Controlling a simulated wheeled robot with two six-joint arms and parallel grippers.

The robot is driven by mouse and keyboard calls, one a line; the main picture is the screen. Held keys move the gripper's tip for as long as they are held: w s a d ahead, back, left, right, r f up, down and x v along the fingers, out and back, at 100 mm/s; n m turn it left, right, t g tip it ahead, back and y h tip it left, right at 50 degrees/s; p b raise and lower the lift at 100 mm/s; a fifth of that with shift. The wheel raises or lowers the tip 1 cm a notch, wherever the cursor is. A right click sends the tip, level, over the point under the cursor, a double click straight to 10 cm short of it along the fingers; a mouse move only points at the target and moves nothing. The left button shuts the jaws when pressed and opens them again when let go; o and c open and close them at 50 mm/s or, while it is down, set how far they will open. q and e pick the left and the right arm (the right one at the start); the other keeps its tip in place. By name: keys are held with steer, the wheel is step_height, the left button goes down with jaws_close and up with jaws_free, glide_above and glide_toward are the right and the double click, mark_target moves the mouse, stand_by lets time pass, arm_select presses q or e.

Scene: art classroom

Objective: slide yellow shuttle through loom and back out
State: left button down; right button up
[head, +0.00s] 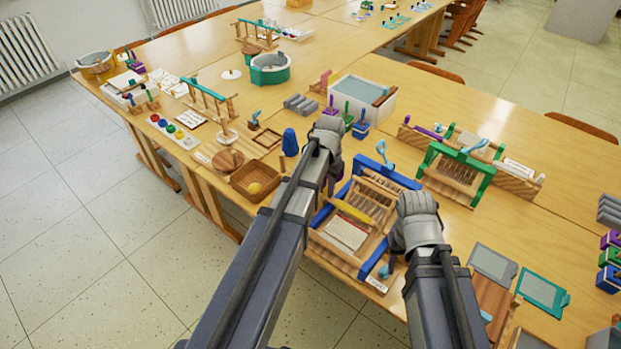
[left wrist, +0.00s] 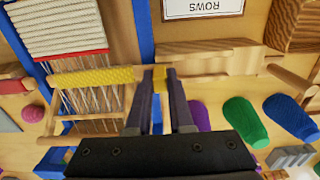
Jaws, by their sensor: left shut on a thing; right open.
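The yellow shuttle (head: 353,212) lies across the strung threads of the loom (head: 365,255), which has a blue and wooden frame. In the left wrist view the shuttle (left wrist: 95,77) crosses the threads below the white and red weave (left wrist: 58,28), and one end reaches past the blue side bar (left wrist: 146,35). My left gripper (left wrist: 160,73) is shut on that end. In the head view its fingertips are hidden behind my left arm. My right gripper (head: 415,232) is open at the loom's right side; its fingers are hard to make out.
A green-framed loom (head: 455,172) stands behind to the right. Frames and flat boards (head: 540,292) lie at the right front.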

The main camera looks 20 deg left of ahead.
arm_select(q)
steer(key=shift+s+d, duration=0.15)
steer(key=shift+d, duration=0.3)
arm_select(e)
steer(key=shift+a, duration=0.1)
arm_select(q)
steer(key=c, duration=0.8)
jaws_free()
steer(key=shift+d, duration=0.1)
steer(key=shift+r, duration=0.1)
arm_select(e)
steer(key=shift+r, duration=0.1)
arm_select(q)
step_height(320, 180, up, 8)
steer(key=p, duration=0.8)
steer(key=shift+f, duration=0.2)
arm_select(e)
step_height(320, 180, up, 8)
steer(key=shift+f, duration=0.2)
